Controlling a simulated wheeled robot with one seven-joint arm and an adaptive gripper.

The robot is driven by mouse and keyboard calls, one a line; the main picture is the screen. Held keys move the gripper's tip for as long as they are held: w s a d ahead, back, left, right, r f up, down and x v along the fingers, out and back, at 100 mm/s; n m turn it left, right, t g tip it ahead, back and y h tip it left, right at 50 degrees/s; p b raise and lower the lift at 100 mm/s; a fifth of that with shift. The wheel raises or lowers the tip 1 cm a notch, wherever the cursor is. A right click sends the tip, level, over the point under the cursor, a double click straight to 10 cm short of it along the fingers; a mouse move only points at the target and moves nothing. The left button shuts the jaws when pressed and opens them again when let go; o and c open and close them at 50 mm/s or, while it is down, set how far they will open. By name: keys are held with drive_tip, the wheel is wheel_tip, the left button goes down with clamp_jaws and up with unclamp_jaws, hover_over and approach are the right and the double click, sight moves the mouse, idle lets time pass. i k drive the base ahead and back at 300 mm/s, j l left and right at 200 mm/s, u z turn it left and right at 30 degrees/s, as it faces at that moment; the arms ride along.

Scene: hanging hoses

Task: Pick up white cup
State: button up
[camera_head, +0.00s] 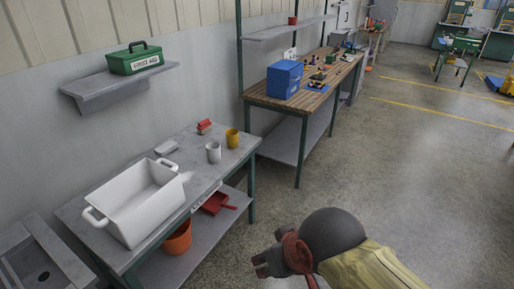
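A white cup (213,152) stands upright on the grey table (206,176), to the right of a white tub. A yellow cup (232,138) stands close by on its right. My gripper (259,264) is low in the picture, over the floor in front of the table. It is well apart from the white cup, to its lower right. The fingers are small and dark, and I cannot tell how far apart they are. No object shows between them.
A large white tub (135,205) fills the table's left part. A small red item (204,126) lies near the wall. An orange bucket (178,240) and red dustpan (217,203) are on the lower shelf. A wall shelf holds a green first aid box (135,59). Floor to the right is clear.

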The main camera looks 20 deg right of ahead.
sight(214, 153)
drive_tip(key=z, duration=0.15)
drive_tip(key=i+z, duration=0.2)
drive_tip(key=i, duration=0.45)
drive_tip(key=i+j+z, duration=0.25)
drive_tip(key=i, duration=0.45)
drive_tip(key=l, duration=0.1)
